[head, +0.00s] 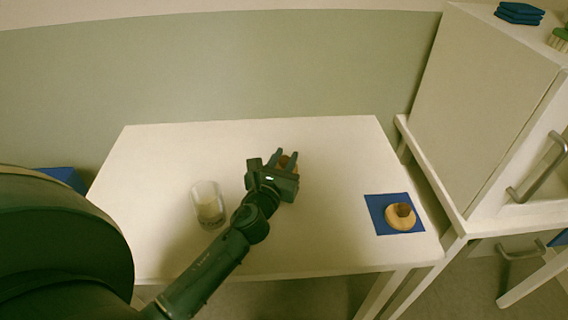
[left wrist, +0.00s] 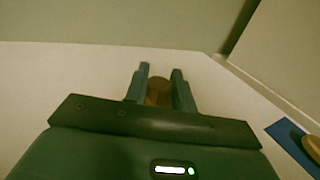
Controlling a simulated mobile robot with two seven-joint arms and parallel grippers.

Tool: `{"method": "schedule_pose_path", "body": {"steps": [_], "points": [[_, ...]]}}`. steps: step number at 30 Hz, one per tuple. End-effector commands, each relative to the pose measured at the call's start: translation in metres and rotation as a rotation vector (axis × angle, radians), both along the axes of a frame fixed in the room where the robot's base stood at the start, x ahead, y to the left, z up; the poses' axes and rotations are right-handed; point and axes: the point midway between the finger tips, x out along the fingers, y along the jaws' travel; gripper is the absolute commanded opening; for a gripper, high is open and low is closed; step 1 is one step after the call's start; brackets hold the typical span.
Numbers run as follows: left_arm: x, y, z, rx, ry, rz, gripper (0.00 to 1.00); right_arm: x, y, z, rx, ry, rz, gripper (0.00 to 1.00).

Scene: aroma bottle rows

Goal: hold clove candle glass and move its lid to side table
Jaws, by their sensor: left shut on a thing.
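My left gripper (head: 289,153) is over the middle of the white table, shut on the brown knob of a round wooden lid (head: 289,163). In the left wrist view the knob (left wrist: 158,92) shows between the fingers of the gripper (left wrist: 161,69), and most of the lid is hidden. I cannot tell whether the lid touches the table. A second wooden lid (head: 400,217) with a brown knob lies on a blue mat at the right. I see no labels. My right gripper is out of view.
The blue mat (head: 378,202) is near the right edge of the white table (head: 330,240). A white cabinet (head: 480,110) with handles stands right of the table. The back and front middle of the tabletop are clear.

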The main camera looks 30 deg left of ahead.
Motion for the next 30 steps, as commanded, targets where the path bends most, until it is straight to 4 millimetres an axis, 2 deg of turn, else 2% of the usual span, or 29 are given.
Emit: {"method": "schedule_pose_path", "body": {"steps": [21, 22, 30], "points": [[0.000, 0.000, -0.011, 0.002, -0.001, 0.000, 0.00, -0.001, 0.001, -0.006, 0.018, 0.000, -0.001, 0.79], [0.000, 0.000, -0.011, 0.002, -0.001, 0.000, 0.27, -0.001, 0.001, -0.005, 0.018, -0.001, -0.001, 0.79], [0.000, 0.000, -0.011, 0.001, -0.001, 0.000, 0.47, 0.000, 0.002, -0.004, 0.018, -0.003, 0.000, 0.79]]}}
